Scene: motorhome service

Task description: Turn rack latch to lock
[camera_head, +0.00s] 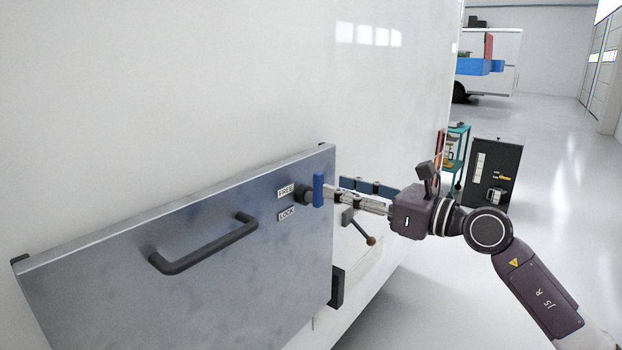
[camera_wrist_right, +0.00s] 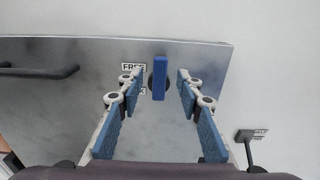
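The rack latch is a blue bar handle (camera_head: 318,189) on a dark round hub at the right end of a grey metal panel (camera_head: 130,235). The bar stands upright. A FREE label (camera_head: 286,191) and a LOCK label (camera_head: 287,214) sit left of it, FREE above LOCK. My right gripper (camera_head: 335,191) is at the latch, coming from the right. In the right wrist view, the blue bar (camera_wrist_right: 159,66) stands between the two blue-padded fingers of the open gripper (camera_wrist_right: 159,95), with gaps on both sides. The fingers partly cover the labels there. My left gripper is not in view.
A dark bar handle (camera_head: 205,245) sticks out of the panel left of the latch. A lever with a brown knob (camera_head: 371,240) is below my right gripper. A dark cabinet (camera_head: 492,172) and a green cart (camera_head: 458,150) stand behind. The floor at right is clear.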

